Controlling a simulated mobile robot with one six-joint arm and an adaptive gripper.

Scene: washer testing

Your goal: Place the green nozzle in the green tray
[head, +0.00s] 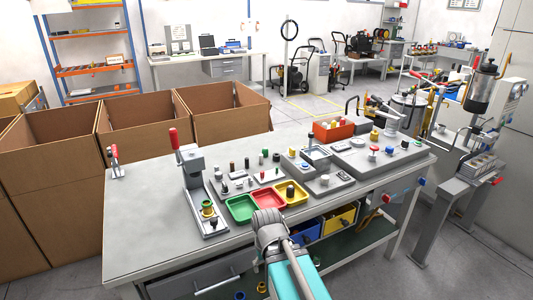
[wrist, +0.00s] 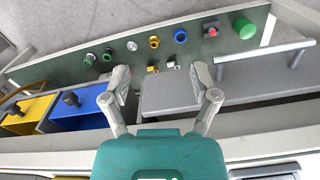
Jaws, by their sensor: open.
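The green tray (head: 240,208) sits on the workbench at the front, left of a red tray, and looks empty. In the wrist view, two small dark green ring-shaped parts (wrist: 90,59) and (wrist: 108,54) lie on a green lower shelf, left of my gripper; I cannot tell which is the green nozzle.
The shelf (wrist: 60,60) also holds yellow (wrist: 153,41) and blue (wrist: 181,36) rings, brass fittings and a large green button (wrist: 244,28). Blue (wrist: 95,108) and yellow (wrist: 30,112) bins stand left, a grey drawer (wrist: 190,93) right. A red tray (head: 266,198) is on the bench.

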